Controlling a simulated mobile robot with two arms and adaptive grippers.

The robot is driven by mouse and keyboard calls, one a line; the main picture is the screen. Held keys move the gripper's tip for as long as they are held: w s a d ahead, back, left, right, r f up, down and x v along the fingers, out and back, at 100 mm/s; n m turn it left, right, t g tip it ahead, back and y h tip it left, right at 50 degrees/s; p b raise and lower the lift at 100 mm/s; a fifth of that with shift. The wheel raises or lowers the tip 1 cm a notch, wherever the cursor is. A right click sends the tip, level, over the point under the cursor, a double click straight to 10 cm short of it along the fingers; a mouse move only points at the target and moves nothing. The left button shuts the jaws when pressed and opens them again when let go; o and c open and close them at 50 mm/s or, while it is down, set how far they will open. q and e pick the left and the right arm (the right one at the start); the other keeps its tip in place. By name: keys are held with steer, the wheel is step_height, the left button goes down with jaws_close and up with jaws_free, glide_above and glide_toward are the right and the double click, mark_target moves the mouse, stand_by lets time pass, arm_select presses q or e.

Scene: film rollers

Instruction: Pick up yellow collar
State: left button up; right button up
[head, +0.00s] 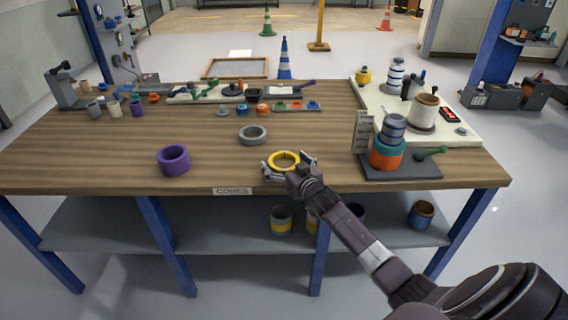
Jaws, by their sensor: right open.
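The yellow collar (284,158) is a ring lying near the front edge of the wooden table (90,152), right of its middle. My right gripper (285,164) is at the collar, with its open fingers on either side of the ring. I cannot tell whether the fingers touch it. Part of the collar's near side is hidden by the gripper. My left gripper is not in view.
A grey ring (253,141) lies just behind the collar, and a purple ring (174,174) lies to the left. A dark plate (405,174) with an orange and teal stack (386,158) stands to the right. Small parts crowd the table's back.

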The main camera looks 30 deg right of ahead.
steer(key=shift+c, duration=0.3)
steer(key=c, duration=1.2)
steer(key=shift+r, duration=0.1)
steer(key=shift+c, duration=0.2)
